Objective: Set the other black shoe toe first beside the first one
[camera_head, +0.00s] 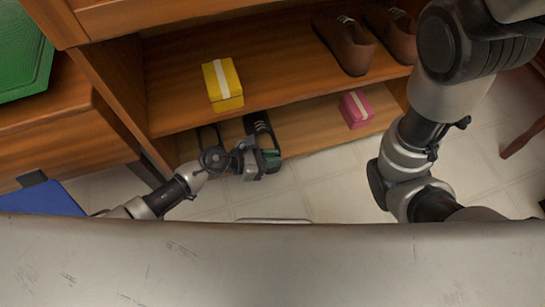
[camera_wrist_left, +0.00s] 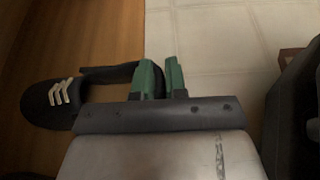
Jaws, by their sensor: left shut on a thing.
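My left gripper (camera_head: 270,160), with green fingers, is at the front edge of the lower shelf (camera_head: 305,135). It is shut on the heel end of a black shoe (camera_head: 258,124), which points toe first into the shelf. In the left wrist view this shoe (camera_wrist_left: 45,103) shows pale laces and extends left from the green fingers (camera_wrist_left: 160,77); the gripper body hides part of it. Another black shoe (camera_head: 207,136) lies to its left on the same shelf, partly hidden by my left arm. My right gripper is out of view.
A yellow box (camera_head: 222,84) with a pale band and two brown shoes (camera_head: 345,42) stand on the upper shelf (camera_head: 280,70). A pink box (camera_head: 356,109) is on the lower shelf, right of the black shoes. A green crate (camera_head: 22,50) is at upper left. Tiled floor lies in front.

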